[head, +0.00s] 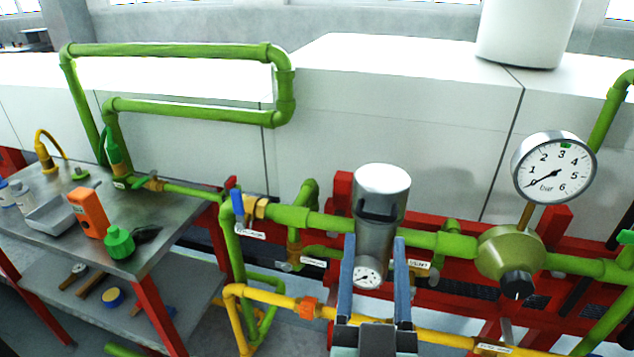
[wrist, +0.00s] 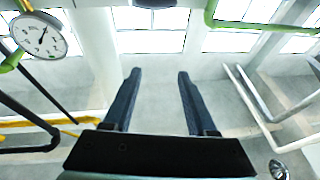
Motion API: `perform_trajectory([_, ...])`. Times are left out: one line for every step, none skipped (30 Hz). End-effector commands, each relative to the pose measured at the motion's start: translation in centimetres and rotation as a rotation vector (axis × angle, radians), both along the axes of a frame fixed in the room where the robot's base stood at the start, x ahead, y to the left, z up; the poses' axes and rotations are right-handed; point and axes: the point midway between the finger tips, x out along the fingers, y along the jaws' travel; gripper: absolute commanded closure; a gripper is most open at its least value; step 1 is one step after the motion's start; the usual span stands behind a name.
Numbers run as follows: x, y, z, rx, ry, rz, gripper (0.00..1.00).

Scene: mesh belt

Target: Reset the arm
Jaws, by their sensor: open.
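My gripper (head: 373,285) shows at the lower middle of the head view, its two blue-grey fingers pointing up and spread apart with nothing held. In the head view the fingers overlap the lower part of a grey metal cylinder with a white top (head: 382,205) and a small dial; I cannot tell whether they touch it. In the wrist view my gripper (wrist: 156,85) is open and empty, with a pale wall and windows beyond the fingertips.
Green pipes (head: 330,222) and red framing run behind my gripper. A large pressure gauge (head: 553,167) stands at right and shows in the wrist view (wrist: 40,35). A yellow pipe (head: 440,338) runs low. A metal table (head: 165,212) at left holds an orange box (head: 89,212) and a green object (head: 119,242).

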Motion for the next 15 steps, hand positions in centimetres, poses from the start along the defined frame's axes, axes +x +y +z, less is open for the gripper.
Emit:
perform_trajectory([0.6, 0.8, 5.3, -0.011, -0.062, 0.019, 0.43])
perform_trajectory([0.8, 1.3, 7.6, -0.017, -0.087, 0.027, 0.43])
perform_trajectory([0.9, 1.9, 10.6, -0.023, -0.123, 0.039, 0.43])
perform_trajectory([0.8, 2.3, 12.9, -0.027, -0.149, 0.048, 0.43])
perform_trajectory([0.7, 2.7, 15.2, -0.031, -0.176, 0.054, 0.43])
perform_trajectory([0.4, 3.2, 18.2, -0.037, -0.212, 0.064, 0.43])
perform_trajectory([0.1, 3.6, 20.4, -0.041, -0.238, 0.069, 0.43])
perform_trajectory([-0.3, 4.0, 22.6, -0.043, -0.265, 0.075, 0.43])
perform_trajectory([-1.0, 4.5, 25.4, -0.046, -0.3, 0.084, 0.43])
perform_trajectory([-1.6, 4.9, 27.4, -0.048, -0.325, 0.088, 0.43])
perform_trajectory([-2.2, 5.2, 29.2, -0.05, -0.349, 0.091, 0.43])
perform_trajectory([-3.0, 5.6, 31.4, -0.05, -0.378, 0.097, 0.43])
perform_trajectory([-3.6, 5.8, 32.8, -0.051, -0.399, 0.1, 0.43])
perform_trajectory([-4.2, 6.0, 34.1, -0.05, -0.416, 0.102, 0.43])
perform_trajectory([-4.8, 6.2, 35.5, -0.05, -0.436, 0.105, 0.43])
